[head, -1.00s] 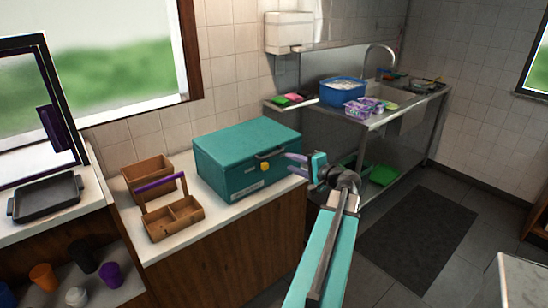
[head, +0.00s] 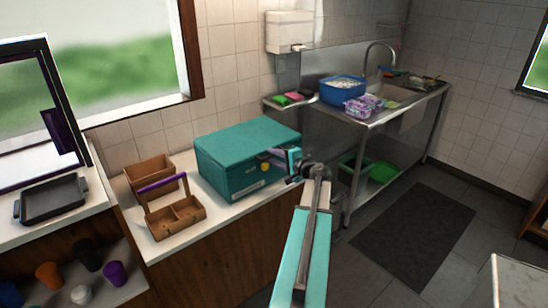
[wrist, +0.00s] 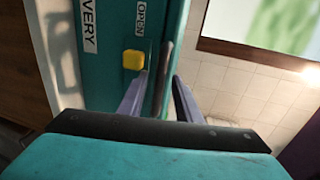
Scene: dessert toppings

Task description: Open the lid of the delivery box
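The teal delivery box (head: 228,178) stands on the counter with its lid (head: 245,138) closed. In the wrist view its teal front (wrist: 105,50) fills the upper left, with a yellow latch button (wrist: 133,60), an "OPEN" label (wrist: 141,18) and a partly visible "DELIVERY" label (wrist: 88,25). My gripper (head: 273,155) is at the right part of the box front, close to the yellow button. In the wrist view my gripper (wrist: 160,98) has its two purple fingers apart, with the dark handle (wrist: 163,75) showing between them. I cannot tell whether a finger touches it.
Two wooden caddies (head: 175,218) stand left of the box on the white counter (head: 222,207). A dark tray (head: 52,199) lies further left. The steel sink table (head: 385,120) with a blue tub (head: 342,91) is at the right. The dark floor mat (head: 415,235) is clear.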

